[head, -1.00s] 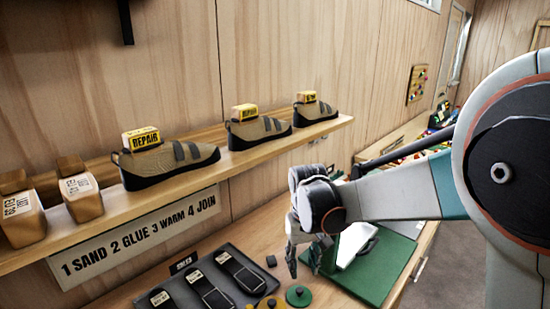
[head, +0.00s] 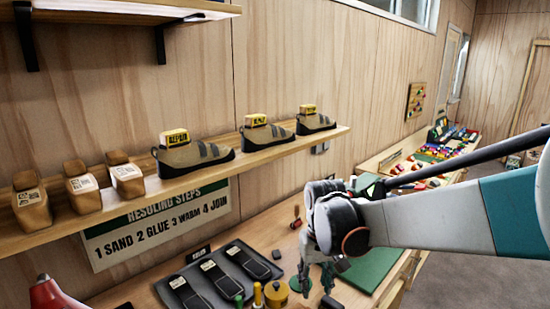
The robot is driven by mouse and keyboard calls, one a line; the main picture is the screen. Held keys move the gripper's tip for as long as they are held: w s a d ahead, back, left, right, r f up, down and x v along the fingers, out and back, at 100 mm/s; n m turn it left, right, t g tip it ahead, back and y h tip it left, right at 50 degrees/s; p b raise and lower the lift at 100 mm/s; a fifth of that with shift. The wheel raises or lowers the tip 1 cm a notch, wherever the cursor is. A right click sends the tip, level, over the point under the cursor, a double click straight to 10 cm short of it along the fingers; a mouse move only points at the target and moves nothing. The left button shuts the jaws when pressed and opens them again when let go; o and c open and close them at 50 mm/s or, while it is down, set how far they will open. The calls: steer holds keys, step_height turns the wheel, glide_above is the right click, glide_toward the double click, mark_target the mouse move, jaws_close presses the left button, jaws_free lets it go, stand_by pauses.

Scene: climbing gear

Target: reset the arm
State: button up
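My gripper (head: 316,278) hangs at the end of my arm, over the workbench, pointing down. Its fingers look slightly apart, with nothing visible between them, but they are small and partly blurred. My arm reaches in from the right edge.
A wall shelf (head: 225,172) carries several shoes with yellow tags and several wooden lasts (head: 80,193). A dark tray (head: 228,262) of soles lies on the workbench (head: 285,225). A red object (head: 50,294) stands at lower left. Floor at right is clear.

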steer(key=s+d+r+m+t, duration=0.1)
steer(key=s+d+r+t, duration=0.2)
steer(key=s, duration=0.6)
steer(key=s+d+r+m+t, duration=0.1)
steer(key=s+d+r+t, duration=0.2)
steer(key=s+d, duration=0.4)
steer(key=shift+s+r+t+b, duration=0.3)
steer(key=shift+s+r, duration=0.05)
steer(key=shift+s, duration=0.85)
